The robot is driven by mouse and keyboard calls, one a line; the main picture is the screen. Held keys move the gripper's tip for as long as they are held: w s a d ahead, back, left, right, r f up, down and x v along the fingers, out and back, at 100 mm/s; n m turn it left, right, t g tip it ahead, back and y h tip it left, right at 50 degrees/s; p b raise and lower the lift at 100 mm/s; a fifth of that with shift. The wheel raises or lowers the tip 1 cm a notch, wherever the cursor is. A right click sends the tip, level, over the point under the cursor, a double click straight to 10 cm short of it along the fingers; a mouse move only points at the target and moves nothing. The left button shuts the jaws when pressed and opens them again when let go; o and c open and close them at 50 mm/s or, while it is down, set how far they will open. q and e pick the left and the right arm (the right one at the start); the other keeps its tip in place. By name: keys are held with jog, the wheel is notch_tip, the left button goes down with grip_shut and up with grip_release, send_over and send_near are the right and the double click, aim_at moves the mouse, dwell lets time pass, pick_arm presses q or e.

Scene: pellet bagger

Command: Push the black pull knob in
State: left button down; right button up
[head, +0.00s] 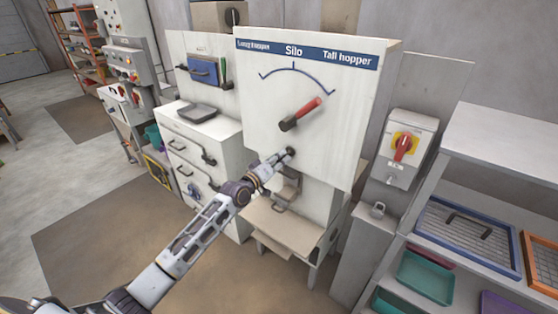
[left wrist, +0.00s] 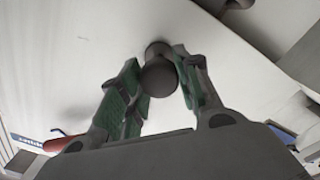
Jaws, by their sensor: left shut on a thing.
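The black pull knob (head: 291,151) is on the lower part of the white Silo panel (head: 262,100), below the red-handled selector lever (head: 300,114). My left gripper (head: 284,158) reaches it from the lower left. In the left wrist view, the round dark knob (left wrist: 160,76) sits between the green-padded fingers of my left gripper (left wrist: 157,85), which is shut on it. A narrower neck and a dark collar show behind the knob against the white panel. The fingers partly hide the knob in the head view. My right gripper is not in view.
A bracket and ledge (head: 285,226) lie below the panel. A grey post with a red and yellow switch (head: 404,147) stands at its right, beside a shelf with trays (head: 425,275). A white drawer cabinet (head: 205,140) stands at the left. The floor in front is clear.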

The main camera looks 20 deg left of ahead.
pick_arm(q)
jog(key=shift+b+x, duration=0.4)
jog(key=shift+x, duration=0.8)
jog(key=shift+r, duration=0.1)
jog(key=c, duration=1.3)
grip_release()
jog(key=o, duration=0.3)
jog(key=shift+w, duration=0.2)
jog(key=shift+s, duration=0.2)
jog(key=shift+v, duration=5.85)
jog(key=shift+m, duration=0.5)
